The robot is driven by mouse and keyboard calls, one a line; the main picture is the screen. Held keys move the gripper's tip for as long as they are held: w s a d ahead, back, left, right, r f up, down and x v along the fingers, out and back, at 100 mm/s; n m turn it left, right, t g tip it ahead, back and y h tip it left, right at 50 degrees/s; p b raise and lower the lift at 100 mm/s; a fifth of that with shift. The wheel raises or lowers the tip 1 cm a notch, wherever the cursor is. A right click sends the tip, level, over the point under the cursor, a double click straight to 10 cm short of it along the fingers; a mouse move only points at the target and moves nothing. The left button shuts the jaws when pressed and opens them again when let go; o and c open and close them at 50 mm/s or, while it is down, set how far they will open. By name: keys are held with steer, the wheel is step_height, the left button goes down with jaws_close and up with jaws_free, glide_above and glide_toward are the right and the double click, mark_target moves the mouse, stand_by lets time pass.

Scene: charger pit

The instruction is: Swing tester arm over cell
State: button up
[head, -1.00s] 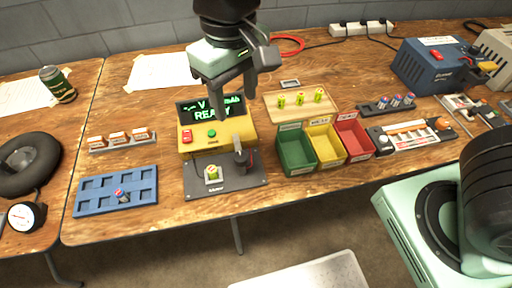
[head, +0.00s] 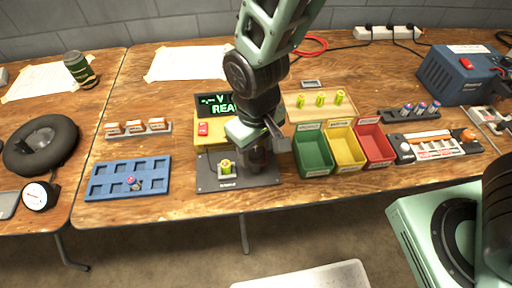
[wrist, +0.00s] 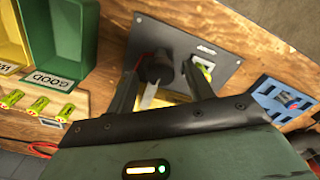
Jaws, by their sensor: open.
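The tester has a yellow box (head: 205,140) with a lit green screen (head: 215,104), partly hidden by my arm, and a dark base plate (head: 212,184). The tester arm, with a black post (wrist: 157,66) and a pale lever (wrist: 150,95), is between my fingers in the wrist view. In the head view my gripper mostly hides it. My gripper (head: 258,155) is open, pointing down at it; contact cannot be told.
Green (head: 313,150), yellow (head: 346,148) and red (head: 374,146) bins stand close to the right. A wooden tray (head: 297,109) with several cells is behind them. A blue tray (head: 105,190) lies to the left. The table's front edge is close to the plate.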

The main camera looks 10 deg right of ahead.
steer(key=shift+f, duration=0.1)
jaws_close()
steer(key=shift+n, duration=0.4)
steer(key=n+p, duration=0.1)
steer(key=n, duration=0.3)
steer(key=shift+p, duration=0.4)
steer(key=n+p, duration=0.1)
steer(key=n, duration=0.3)
steer(key=shift+n, duration=0.3)
steer(key=n+p, duration=0.2)
steer(key=n, duration=0.2)
steer(key=shift+a+n+p, duration=0.1)
steer(key=shift+n+p, duration=0.55)
steer(key=shift+n, duration=1.55)
